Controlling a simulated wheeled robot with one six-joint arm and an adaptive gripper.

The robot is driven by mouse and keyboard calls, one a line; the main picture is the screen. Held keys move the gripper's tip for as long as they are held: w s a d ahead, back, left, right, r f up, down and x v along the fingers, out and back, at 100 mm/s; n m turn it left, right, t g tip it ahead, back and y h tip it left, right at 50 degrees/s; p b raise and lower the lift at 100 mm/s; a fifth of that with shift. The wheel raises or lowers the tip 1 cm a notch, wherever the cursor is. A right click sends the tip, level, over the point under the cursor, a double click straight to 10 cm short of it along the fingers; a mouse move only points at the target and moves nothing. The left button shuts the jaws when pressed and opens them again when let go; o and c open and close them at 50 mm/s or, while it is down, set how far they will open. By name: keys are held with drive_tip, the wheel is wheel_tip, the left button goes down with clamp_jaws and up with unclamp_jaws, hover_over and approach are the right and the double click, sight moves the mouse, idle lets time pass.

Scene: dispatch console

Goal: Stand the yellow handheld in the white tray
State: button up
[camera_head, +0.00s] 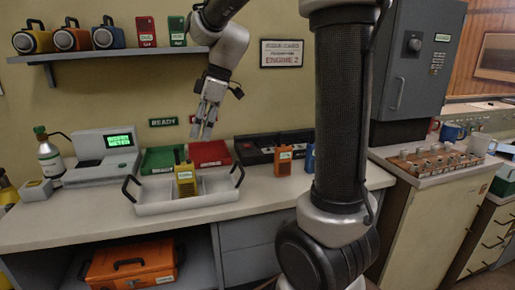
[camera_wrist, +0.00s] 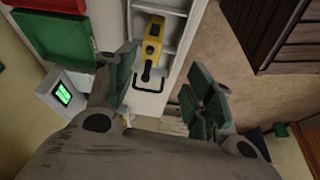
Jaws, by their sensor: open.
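The yellow handheld (camera_head: 185,177) stands upright in the white tray (camera_head: 160,209), in its left or middle part, in the head view. In the wrist view the yellow handheld (camera_wrist: 152,42) shows inside the white tray (camera_wrist: 186,31), near a black tray handle. My gripper (camera_head: 207,117) hangs above and behind the tray, a little to the right of the handheld and clear of it. Its fingers are apart with nothing between them; they also show spread in the wrist view (camera_wrist: 165,88).
An orange handheld (camera_head: 284,160) stands right of the tray, before a black charger bank (camera_head: 256,150). Green (camera_head: 162,160) and red (camera_head: 210,153) trays lie behind. A weighing device (camera_head: 104,155) stands at left. A shelf (camera_head: 110,54) hangs above. My arm hides part of the counter.

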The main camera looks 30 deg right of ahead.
drive_tip(key=s+d+m+t+h, duration=0.1)
drive_tip(key=s+d+m, duration=0.2)
drive_tip(key=s, duration=0.4)
drive_tip(key=s+d+f+m+t+h, duration=0.1)
drive_tip(key=s+d+m, duration=0.2)
drive_tip(key=s+m, duration=0.2)
drive_tip(key=s+d+m+h, duration=0.1)
drive_tip(key=s+d+m, duration=0.2)
drive_tip(key=s, duration=0.7)
drive_tip(key=shift+s+d+f+m+t+h, duration=0.25)
drive_tip(key=shift+s+m+t+h, duration=0.15)
drive_tip(key=shift+m, duration=0.6)
